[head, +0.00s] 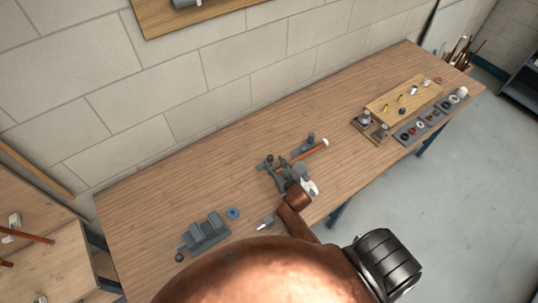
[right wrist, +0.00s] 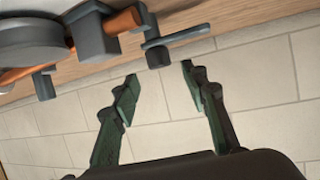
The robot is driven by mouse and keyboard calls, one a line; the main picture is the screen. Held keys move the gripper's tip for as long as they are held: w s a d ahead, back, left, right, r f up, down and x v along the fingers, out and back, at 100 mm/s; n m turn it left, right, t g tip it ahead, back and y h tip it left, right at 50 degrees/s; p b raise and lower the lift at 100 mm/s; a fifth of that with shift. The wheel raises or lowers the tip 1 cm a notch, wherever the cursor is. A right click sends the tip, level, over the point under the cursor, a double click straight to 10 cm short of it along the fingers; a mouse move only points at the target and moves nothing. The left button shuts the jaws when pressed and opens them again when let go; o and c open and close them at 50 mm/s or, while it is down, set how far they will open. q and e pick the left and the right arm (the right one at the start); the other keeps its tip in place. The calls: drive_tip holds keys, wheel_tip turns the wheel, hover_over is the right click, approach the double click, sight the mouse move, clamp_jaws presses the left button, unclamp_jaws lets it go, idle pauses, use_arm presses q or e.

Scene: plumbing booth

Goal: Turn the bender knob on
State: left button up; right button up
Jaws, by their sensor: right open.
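The grey bender (head: 300,170) stands near the front middle of the bench, with an orange copper tube (head: 313,151) running through it. In the right wrist view, the tube (right wrist: 122,22) passes beside a round grey wheel (right wrist: 30,32). A small dark block with a flat bar (right wrist: 180,36), which looks like the bender knob, shows just past my fingertips. Contact with the knob is not visible. My left gripper is not seen.
A grey block tool (head: 205,232) and a blue ring (head: 233,213) lie to the left. A wooden board with fittings (head: 388,108) and a grey tray (head: 407,134) are at the right. The block wall is behind.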

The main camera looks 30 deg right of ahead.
sight(270, 157)
drive_tip(key=x, duration=0.4)
drive_tip(key=shift+w+f, duration=0.1)
drive_tip(key=shift+w, duration=0.15)
drive_tip(key=shift+w+f, duration=0.15)
drive_tip(key=shift+w, duration=0.2)
drive_tip(key=shift+w+d+f, duration=0.1)
drive_tip(key=shift+w+f, duration=0.05)
drive_tip(key=shift+w, duration=0.05)
drive_tip(key=c, duration=0.7)
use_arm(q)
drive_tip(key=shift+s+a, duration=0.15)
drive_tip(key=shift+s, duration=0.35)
use_arm(e)
clamp_jaws()
